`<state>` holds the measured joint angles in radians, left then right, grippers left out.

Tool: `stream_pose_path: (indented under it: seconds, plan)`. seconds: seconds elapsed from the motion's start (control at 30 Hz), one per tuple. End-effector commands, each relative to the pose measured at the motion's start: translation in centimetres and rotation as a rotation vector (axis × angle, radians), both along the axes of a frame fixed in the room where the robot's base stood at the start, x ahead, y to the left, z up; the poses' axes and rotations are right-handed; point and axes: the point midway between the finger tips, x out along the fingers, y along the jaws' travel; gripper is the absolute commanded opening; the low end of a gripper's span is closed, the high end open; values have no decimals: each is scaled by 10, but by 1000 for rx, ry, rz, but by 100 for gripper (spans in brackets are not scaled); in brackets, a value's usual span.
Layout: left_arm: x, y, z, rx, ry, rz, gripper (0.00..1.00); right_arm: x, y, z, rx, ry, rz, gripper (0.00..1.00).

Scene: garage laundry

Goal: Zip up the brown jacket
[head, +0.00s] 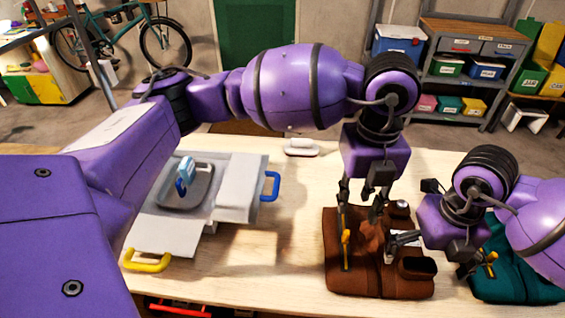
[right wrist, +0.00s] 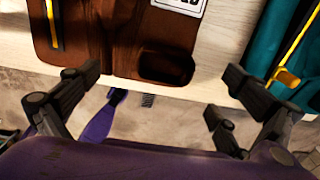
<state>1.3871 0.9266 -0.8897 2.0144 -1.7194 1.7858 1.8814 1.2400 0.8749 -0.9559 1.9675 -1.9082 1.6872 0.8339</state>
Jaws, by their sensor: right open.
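The brown jacket (head: 375,283) lies on the table at the right of the middle, with a yellow zip strip (head: 346,250) along its left part. The right wrist view shows the jacket's lower part (right wrist: 115,45), with the yellow strip (right wrist: 53,22) at its upper left. My left gripper (head: 360,208) is above the jacket's upper left part, fingers apart; whether a finger touches the jacket is unclear. My right gripper (head: 428,258) is open over the jacket's right edge. In the right wrist view its fingers (right wrist: 165,85) are wide apart with nothing held.
A teal garment (head: 515,285) with a yellow zip (right wrist: 286,76) lies right of the jacket. A white folding board (head: 240,175) with yellow and blue handles and a grey tray (head: 197,194) stands at left. The table (head: 270,262) is clear between them.

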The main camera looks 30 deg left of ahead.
Motion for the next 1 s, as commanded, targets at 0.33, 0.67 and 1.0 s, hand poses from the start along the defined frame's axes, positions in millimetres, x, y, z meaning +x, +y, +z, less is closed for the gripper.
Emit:
stream_pose_path:
  seconds: [0.33, 0.67, 1.0]
  plan:
    - [0, 0, 0, 0, 0, 0, 31, 0, 0, -41, 1, 2, 0, 100]
    - [0, 0, 0, 0, 0, 0, 31, 0, 1, -44, 2, 1, 0, 99]
    - [0, 0, -1, -1, 1, 0, 31, 0, -1, -45, -3, 2, -2, 54]
